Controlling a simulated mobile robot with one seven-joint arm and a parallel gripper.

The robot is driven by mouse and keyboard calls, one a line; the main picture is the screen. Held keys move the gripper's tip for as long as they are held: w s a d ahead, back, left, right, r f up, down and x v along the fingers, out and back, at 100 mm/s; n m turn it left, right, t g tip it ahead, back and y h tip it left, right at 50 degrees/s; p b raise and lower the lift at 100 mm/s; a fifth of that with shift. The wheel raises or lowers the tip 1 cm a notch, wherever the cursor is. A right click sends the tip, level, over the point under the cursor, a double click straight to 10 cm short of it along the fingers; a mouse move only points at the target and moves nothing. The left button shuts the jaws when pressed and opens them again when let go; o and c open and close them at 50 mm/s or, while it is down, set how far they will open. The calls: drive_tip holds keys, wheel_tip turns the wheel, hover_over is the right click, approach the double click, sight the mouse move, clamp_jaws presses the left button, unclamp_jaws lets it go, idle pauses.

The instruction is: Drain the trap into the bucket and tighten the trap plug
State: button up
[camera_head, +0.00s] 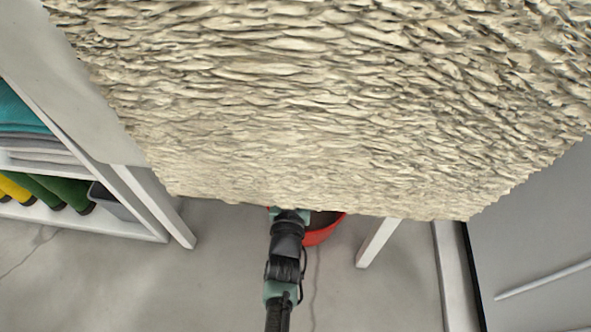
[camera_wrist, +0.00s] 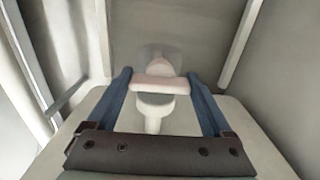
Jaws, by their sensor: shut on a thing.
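In the wrist view, my gripper (camera_wrist: 160,79) has its two blue fingers shut on the sides of a pale pinkish-white piece, which looks like the trap plug (camera_wrist: 161,87). A whitish rounded trap part (camera_wrist: 155,108) shows right beside the plug, with a narrower stem below it. In the head view, a red bucket (camera_head: 322,232) stands on the floor, partly hidden by my arm and by the stone-textured slab above. The slab hides the trap and my fingertips in that view. I cannot tell whether water is flowing or how tight the plug is.
The rough stone-textured slab (camera_head: 330,110) fills the upper head view, with white legs (camera_head: 378,243) below it. A grey panel with a handle (camera_head: 540,240) is at right. The grey floor is clear in front.

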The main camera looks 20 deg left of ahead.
idle(0.5)
drive_tip(key=o, duration=1.1)
drive_tip(key=shift+o, duration=0.2)
drive_tip(key=shift+s, duration=0.1)
drive_tip(key=p+v, duration=0.6)
drive_tip(key=v, duration=0.7)
drive_tip(key=shift+p, duration=0.4)
